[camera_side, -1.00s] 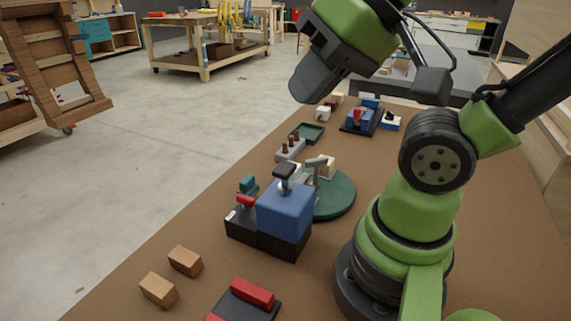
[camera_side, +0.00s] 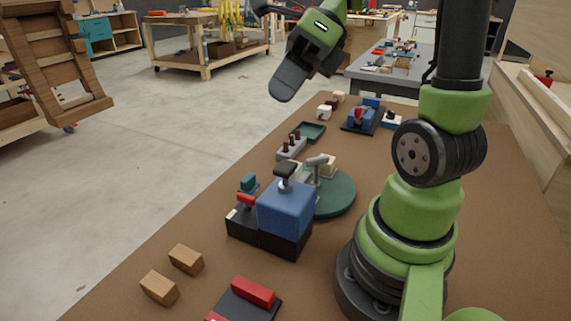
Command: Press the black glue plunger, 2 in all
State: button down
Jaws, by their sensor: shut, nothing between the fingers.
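The black glue plunger (camera_side: 285,170) is a dark T-shaped knob on a short pale stem, standing up from the top of a blue box (camera_side: 286,208). The blue box sits on a black base (camera_side: 283,244) near the middle of the table. My gripper (camera_side: 284,88) is shut and empty, in the air well above the plunger and apart from it. Its fingers point down and to the left. Nothing hides the plunger.
A green round turntable (camera_side: 336,194) with a grey clamp stands right behind the blue box. A red-handled part (camera_side: 246,200) is at its left. Two wooden blocks (camera_side: 186,260) and a red-and-black fixture (camera_side: 252,293) lie in front. A green tray (camera_side: 308,132) lies farther back.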

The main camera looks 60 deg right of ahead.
aim_at(277, 167)
jog(key=shift+f, duration=4.4)
jog(key=shift+f, duration=0.4)
jog(key=shift+f, duration=1)
jog(key=shift+r, duration=1.45)
jog(key=shift+r, duration=2.5)
